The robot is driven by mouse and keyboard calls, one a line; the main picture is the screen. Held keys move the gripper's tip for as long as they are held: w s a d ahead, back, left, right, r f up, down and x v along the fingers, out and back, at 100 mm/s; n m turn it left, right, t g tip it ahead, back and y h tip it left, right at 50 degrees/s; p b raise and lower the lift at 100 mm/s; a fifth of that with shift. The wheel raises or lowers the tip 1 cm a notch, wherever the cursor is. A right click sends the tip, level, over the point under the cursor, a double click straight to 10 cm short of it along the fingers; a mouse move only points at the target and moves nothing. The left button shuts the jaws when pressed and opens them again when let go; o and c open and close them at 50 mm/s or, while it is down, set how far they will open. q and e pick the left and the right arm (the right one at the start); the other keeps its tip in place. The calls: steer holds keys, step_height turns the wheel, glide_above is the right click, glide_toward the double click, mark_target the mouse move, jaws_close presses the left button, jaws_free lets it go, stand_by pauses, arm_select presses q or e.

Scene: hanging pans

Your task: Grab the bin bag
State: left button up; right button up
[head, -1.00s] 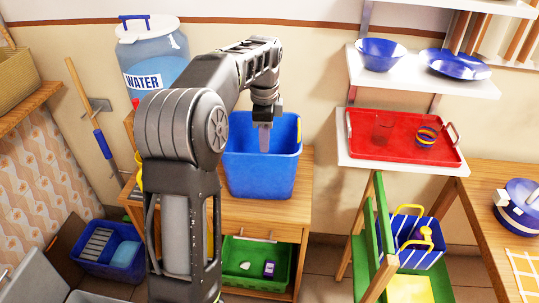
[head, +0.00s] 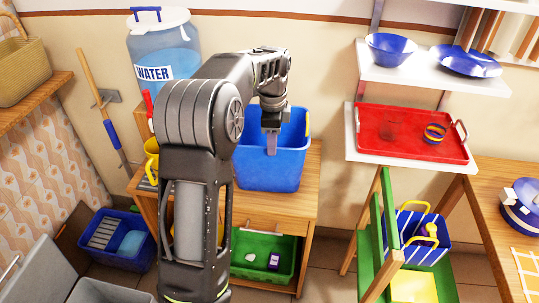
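I cannot make out a bin bag in the head view. A blue bin (head: 262,177) with a yellow piece on its right rim stands on the wooden cabinet. My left gripper (head: 272,148) points down in front of the bin's interior, between its rims as seen from here. Its fingers look like one narrow grey piece, so I cannot tell whether they are open or shut. The arm hides the bin's left part. My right gripper is not in view.
The water container (head: 160,62) stands behind my arm. A green drawer bin (head: 250,272) sits in the cabinet's lower space. A red tray (head: 405,145) rests on the right shelf. A green step stool (head: 390,230) and a striped basket (head: 432,258) stand at right.

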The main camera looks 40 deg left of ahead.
mark_target(272, 159)
arm_select(q)
step_height(272, 159, down, 4)
steer(key=shift+w+a+p, duration=0.1)
steer(key=shift+p, duration=0.2)
stand_by(0.4)
jaws_close()
stand_by(1.3)
